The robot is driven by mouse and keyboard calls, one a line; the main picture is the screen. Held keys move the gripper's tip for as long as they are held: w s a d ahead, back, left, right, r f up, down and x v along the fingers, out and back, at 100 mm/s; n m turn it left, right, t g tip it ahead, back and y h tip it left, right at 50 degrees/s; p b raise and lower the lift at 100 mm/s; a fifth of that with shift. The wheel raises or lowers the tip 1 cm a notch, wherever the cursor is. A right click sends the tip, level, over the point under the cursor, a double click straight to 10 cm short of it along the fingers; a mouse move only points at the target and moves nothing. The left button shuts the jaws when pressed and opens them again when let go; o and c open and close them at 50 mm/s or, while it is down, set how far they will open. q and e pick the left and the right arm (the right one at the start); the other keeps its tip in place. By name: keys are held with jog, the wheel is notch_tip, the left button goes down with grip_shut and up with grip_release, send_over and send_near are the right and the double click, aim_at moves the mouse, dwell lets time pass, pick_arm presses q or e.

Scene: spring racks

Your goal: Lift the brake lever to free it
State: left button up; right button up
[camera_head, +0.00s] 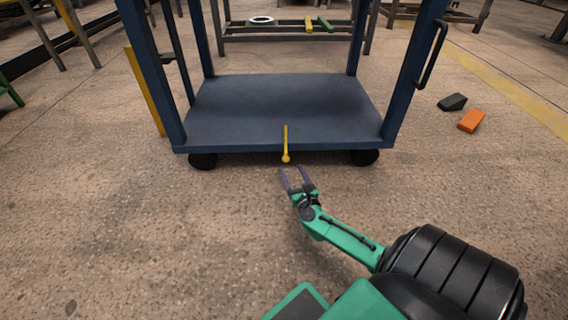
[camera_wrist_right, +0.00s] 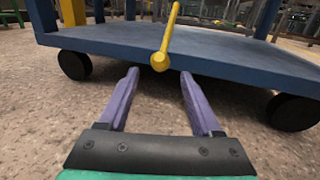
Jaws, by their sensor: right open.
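The brake lever (camera_head: 286,145) is a thin yellow bar with a rounded knob at its lower end, at the middle of the front edge of the blue cart (camera_head: 230,105). In the right wrist view the lever (camera_wrist_right: 168,40) stands beyond my fingers, its knob facing me. My right gripper (camera_head: 294,172) is open and empty, just in front of and below the knob. In the wrist view its two purple fingers (camera_wrist_right: 157,92) lie to either side of the knob's line, apart from it. My left gripper is not in view.
The cart stands on black wheels (camera_head: 203,160) with blue posts at its corners. A dark block (camera_head: 452,102) and an orange block (camera_head: 471,120) lie on the floor to the right. A rack (camera_head: 290,32) with small items stands behind. The floor around my right arm is clear.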

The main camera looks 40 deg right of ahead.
aim_at(287, 161)
jog(key=b+x, duration=0.2)
jog(key=x, duration=0.4)
jog(key=shift+f, duration=0.2)
jog(key=shift+w+d+r, duration=0.1)
jog(key=shift+w+d, duration=0.05)
jog(key=shift+w, duration=0.3)
grip_shut()
dwell(0.6)
